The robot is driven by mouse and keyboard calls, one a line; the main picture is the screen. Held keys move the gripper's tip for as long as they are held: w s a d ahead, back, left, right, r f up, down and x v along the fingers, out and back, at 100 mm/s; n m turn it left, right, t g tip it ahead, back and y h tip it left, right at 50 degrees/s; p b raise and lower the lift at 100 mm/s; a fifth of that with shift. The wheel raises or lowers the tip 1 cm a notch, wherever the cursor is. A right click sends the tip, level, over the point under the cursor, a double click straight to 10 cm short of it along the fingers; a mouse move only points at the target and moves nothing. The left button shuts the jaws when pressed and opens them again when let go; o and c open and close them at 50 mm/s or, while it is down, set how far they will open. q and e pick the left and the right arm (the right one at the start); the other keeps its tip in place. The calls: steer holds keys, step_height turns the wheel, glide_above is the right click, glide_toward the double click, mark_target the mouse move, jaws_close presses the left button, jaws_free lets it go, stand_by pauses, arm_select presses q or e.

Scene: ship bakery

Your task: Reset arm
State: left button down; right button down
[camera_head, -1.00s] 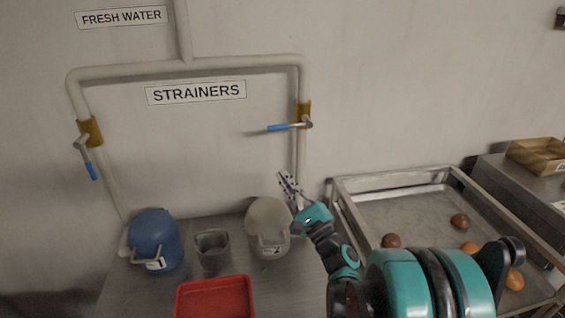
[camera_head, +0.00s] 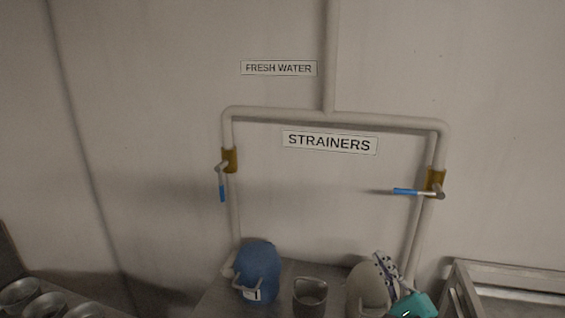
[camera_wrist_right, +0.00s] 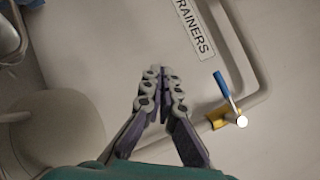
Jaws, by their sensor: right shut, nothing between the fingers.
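My right gripper (camera_head: 384,264) is at the lower right of the head view, in front of the grey strainer (camera_head: 365,287) and partly covering it. The right wrist view shows the same gripper (camera_wrist_right: 162,72) with its fingertips together and nothing between them. Beyond the fingertips are the wall, the STRAINERS sign (camera_wrist_right: 194,30) and a blue-handled valve (camera_wrist_right: 224,86). The teal wrist of my right arm is cut off by the bottom edge of the head view. My left gripper is not in view.
A blue strainer marked 1 (camera_head: 258,270) and a metal cup (camera_head: 310,293) stand on the metal bench (camera_head: 216,304). Pipes with a left valve (camera_head: 222,185) and a right valve (camera_head: 418,192) run along the wall. A metal-framed tray (camera_head: 520,278) is at the right; several metal bowls (camera_head: 45,304) are at the lower left.

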steer(key=s+a+f+n+g+y, duration=0.1)
steer(key=s+a+f+n+g, duration=0.2)
steer(key=a+f+n+g, duration=0.4)
steer(key=s+a+f+n+g+y, duration=0.1)
steer(key=s+a+f+n+g, duration=0.15)
steer(key=a+n, duration=0.4)
steer(key=s+d+f+n+g+h, duration=0.1)
steer(key=s+f+n+g+h, duration=0.1)
steer(key=s, duration=0.4)
steer(key=s+d+f+n+g+h, duration=0.2)
steer(key=s+f+n+h, duration=0.2)
steer(key=s+n, duration=0.2)
steer(key=shift+d, duration=0.15)
steer(key=shift+f, duration=0.1)
